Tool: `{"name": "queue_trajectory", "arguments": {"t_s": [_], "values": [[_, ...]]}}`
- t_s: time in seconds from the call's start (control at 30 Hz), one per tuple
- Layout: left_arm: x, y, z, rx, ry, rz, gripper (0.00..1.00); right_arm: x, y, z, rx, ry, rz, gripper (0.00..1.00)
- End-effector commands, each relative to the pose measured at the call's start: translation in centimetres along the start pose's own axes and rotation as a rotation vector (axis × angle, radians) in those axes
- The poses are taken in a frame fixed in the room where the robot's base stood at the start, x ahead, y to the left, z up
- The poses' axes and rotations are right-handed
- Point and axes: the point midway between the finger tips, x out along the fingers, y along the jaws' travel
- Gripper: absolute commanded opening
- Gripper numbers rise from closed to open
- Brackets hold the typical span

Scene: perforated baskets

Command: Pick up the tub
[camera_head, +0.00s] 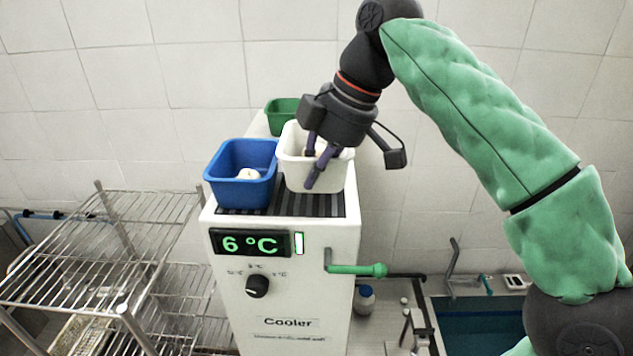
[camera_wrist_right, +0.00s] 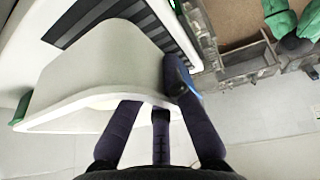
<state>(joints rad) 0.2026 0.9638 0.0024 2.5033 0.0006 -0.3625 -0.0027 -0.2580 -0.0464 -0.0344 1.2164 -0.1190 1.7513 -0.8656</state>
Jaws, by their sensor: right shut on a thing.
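A white tub (camera_head: 340,179) stands on the dark ribbed top of the cooler, with something pale inside it. My right gripper (camera_head: 317,167) reaches down from above, and its purple fingers are at the tub's front wall. In the right wrist view the fingers (camera_wrist_right: 158,120) are shut on the rim and wall of the white tub (camera_wrist_right: 105,65). The exact contact of each fingertip is partly hidden. My left gripper is not in view.
A blue tub (camera_head: 235,194) with a white item in it stands close on the left. A green tub (camera_head: 281,112) is behind. The cooler (camera_head: 290,285) has a 6 °C display. A wire rack (camera_head: 95,250) stands left; a tiled wall is behind.

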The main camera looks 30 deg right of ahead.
Motion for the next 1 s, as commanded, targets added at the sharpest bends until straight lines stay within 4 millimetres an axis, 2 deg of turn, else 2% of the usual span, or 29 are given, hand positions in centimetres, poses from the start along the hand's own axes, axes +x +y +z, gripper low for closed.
{"name": "queue_trajectory", "arguments": {"t_s": [0.27,0.6,0.8,1.0], "values": [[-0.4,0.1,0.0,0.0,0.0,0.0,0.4,-4.3,-3.4,-3.3,-0.007,0.004,0.002,0.0],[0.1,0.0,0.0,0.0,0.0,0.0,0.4,-6.4,-8.8,-6.1,-0.005,0.002,0.001,0.0],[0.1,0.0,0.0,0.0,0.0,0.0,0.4,-7.1,-10.6,-7.1,-0.003,0.001,0.0,0.0],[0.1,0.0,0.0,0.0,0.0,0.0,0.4,-7.4,-11.3,-7.4,0.0,0.001,0.001,0.0]]}}
